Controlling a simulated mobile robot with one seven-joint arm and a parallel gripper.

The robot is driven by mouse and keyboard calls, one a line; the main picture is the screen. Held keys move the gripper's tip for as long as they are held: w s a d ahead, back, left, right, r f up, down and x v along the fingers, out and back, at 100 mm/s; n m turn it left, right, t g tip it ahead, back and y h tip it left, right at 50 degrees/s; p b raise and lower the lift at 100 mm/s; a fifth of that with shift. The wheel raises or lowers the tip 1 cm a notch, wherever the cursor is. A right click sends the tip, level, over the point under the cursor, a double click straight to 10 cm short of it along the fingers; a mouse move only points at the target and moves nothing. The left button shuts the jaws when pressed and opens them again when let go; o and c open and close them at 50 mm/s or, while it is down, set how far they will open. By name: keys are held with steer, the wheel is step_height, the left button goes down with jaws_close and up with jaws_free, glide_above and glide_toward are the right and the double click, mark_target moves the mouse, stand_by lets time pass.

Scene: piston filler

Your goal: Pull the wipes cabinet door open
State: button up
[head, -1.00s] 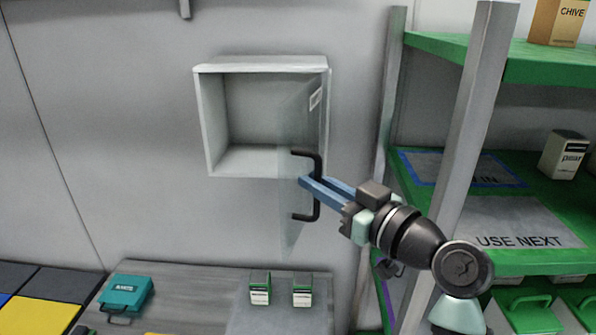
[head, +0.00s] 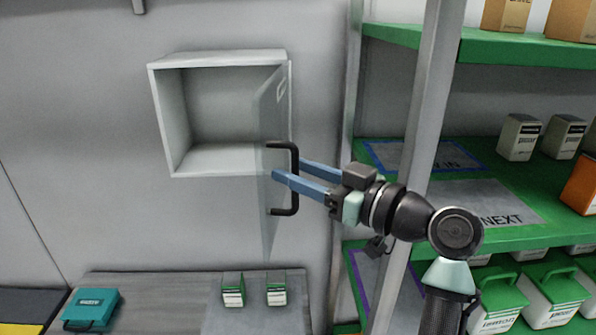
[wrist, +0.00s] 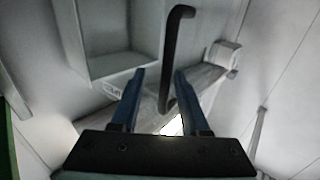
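The white wipes cabinet (head: 172,115) is mounted on the wall, its interior visible and empty. Its clear door (head: 268,115) stands open, swung out from the right side and seen nearly edge-on. A black C-shaped handle (head: 295,185) is on the door; it also shows in the wrist view (wrist: 169,55). My gripper (head: 288,169) is at the handle with its blue fingers apart. In the wrist view my gripper (wrist: 160,72) has the handle's bar between the fingers, nearer the right one. I cannot tell whether a finger touches it.
A rack with green shelves (head: 400,190) and a grey post (head: 425,130) stands close on the right, beside my arm. Below the cabinet, a bench (head: 165,290) holds a teal case (head: 92,309) and two small boxes (head: 233,289) (head: 276,288).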

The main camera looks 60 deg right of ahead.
steer(key=shift+a, duration=0.15)
steer(key=b+v, duration=0.3)
steer(key=v, duration=1)
